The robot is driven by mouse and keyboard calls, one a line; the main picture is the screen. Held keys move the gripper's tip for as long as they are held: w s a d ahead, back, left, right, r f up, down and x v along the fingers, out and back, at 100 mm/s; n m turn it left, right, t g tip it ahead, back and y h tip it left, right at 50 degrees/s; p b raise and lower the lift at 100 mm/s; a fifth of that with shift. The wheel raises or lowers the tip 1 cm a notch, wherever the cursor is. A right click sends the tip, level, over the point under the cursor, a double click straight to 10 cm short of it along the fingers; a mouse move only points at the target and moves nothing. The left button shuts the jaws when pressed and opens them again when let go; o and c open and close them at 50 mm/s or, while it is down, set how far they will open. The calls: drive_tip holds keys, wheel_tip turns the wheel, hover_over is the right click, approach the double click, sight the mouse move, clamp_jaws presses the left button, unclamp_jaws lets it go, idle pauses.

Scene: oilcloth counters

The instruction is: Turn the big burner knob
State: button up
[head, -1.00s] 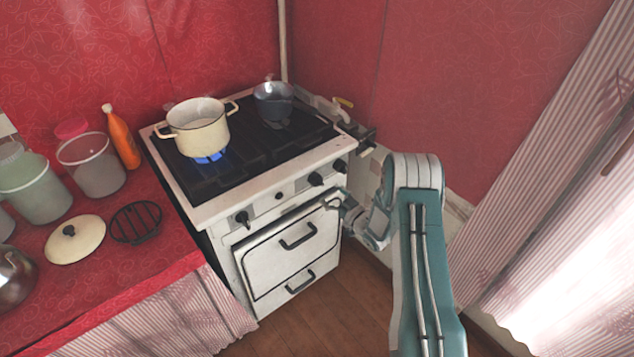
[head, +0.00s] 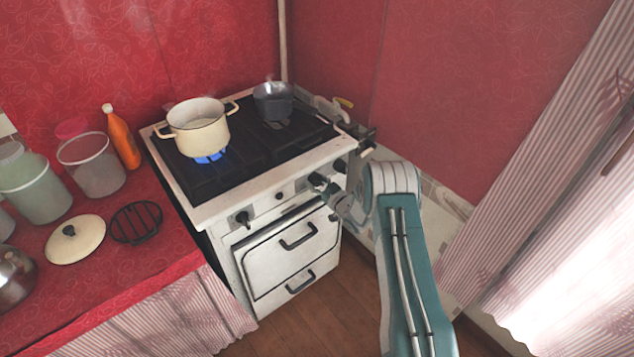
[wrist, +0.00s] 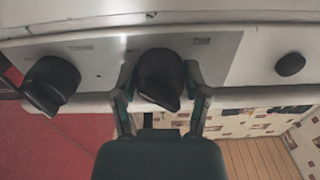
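The white stove's front panel carries several black knobs. One black knob (wrist: 160,76) sits between the two fingers of my gripper (wrist: 160,72) in the wrist view. In the head view this knob (head: 317,180) is right of the panel's middle, and my gripper (head: 330,190) is right in front of it. One finger is on each side of the knob; I cannot tell whether either touches it. The knob's grip is slightly tilted in the wrist view. Another knob (wrist: 54,82) lies to its left there, and a small round button (wrist: 290,64) to its right.
A cream pot (head: 198,132) stands over a lit blue flame. A dark pot (head: 273,102) stands at the back right of the stove. A far-left knob (head: 242,218) and the oven door (head: 285,255) are on the front. The red counter (head: 150,270) adjoins at left.

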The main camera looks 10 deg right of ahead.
idle(0.4)
drive_tip(key=n, duration=0.6)
drive_tip(key=shift+w+r+n, duration=0.1)
drive_tip(key=shift+n, duration=0.2)
drive_tip(key=n, duration=0.3)
drive_tip(key=shift+n, duration=0.4)
drive_tip(key=n, duration=0.3)
drive_tip(key=shift+n, duration=0.3)
drive_tip(key=n, duration=1.2)
drive_tip(key=shift+n, duration=0.4)
drive_tip(key=shift+f, duration=0.2)
